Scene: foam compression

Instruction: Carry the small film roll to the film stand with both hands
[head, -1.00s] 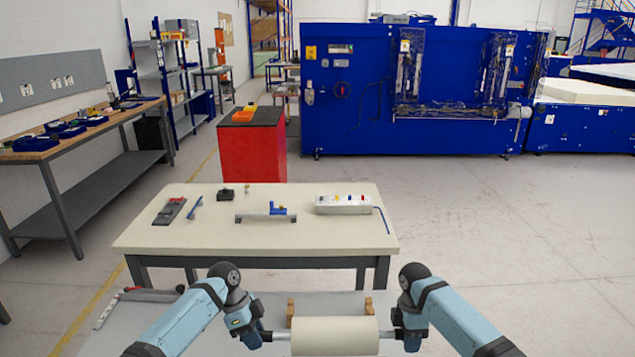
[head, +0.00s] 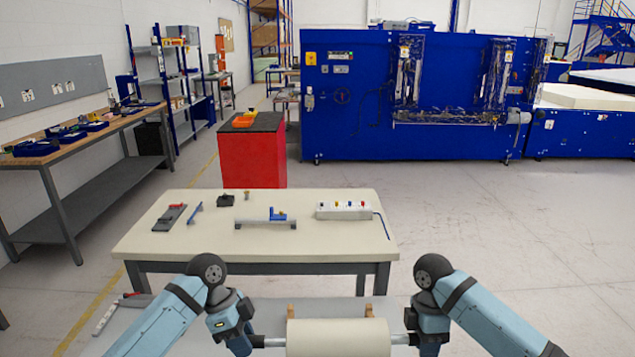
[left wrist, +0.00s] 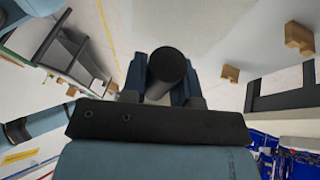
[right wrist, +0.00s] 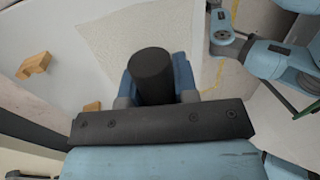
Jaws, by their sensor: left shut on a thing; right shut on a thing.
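The small film roll (head: 338,338) is a cream cylinder on a metal shaft, low in the head view and cut by the bottom edge. It lies level between my two grippers. My left gripper (head: 252,342) is shut on the shaft's left end; its dark round end shows in the left wrist view (left wrist: 167,65). My right gripper (head: 418,340) is shut on the right end, whose dark tip shows in the right wrist view (right wrist: 152,72). I cannot tell which thing, if any, is the film stand.
A red cabinet (head: 252,160) and blue machine (head: 420,95) stand behind. Floor at right is clear.

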